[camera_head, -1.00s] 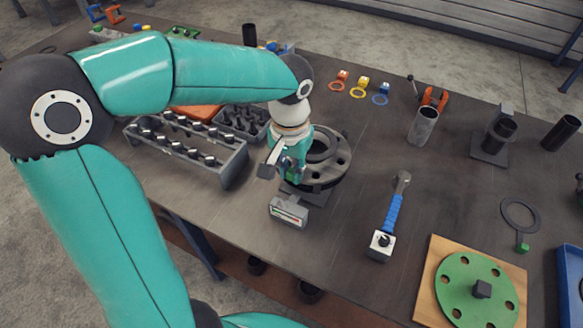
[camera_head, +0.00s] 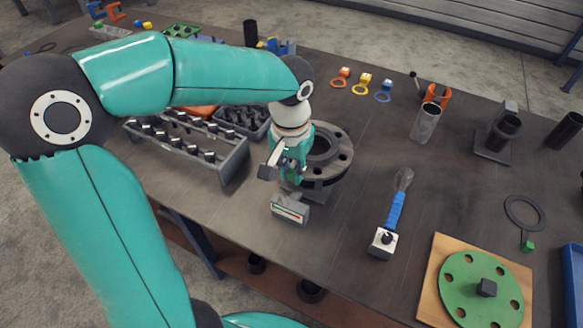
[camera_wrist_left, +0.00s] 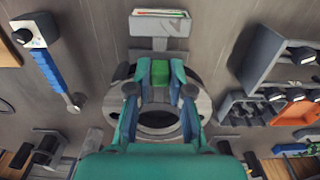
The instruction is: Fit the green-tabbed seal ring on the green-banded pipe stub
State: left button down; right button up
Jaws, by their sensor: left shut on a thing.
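My left gripper (camera_head: 292,172) is over the front-left side of a dark bolt-holed flange (camera_head: 340,160). In the left wrist view its two fingers are shut on a green block (camera_wrist_left: 160,72), which looks like the seal ring's tab. The ring part cannot be made out against the flange, whose round bore shows below the block in that view. A flat dark ring with a green tab (camera_head: 527,245) lies on the table at the right. I cannot make out a green-banded pipe stub. My right gripper is not in view.
A small gauge box (camera_head: 290,208) stands just in front of the flange. A blue-handled tool (camera_head: 394,212) lies to its right. A socket rack (camera_head: 190,150) is at left. Orange, yellow and blue tabbed rings (camera_head: 362,84) lie behind. A green disc (camera_head: 470,290) sits front right.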

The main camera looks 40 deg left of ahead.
pick_arm(q)
jog(key=shift+f, duration=0.1)
dwell(0.6)
jog(key=shift+f+b, duration=0.35)
jog(key=c, duration=1)
grip_release()
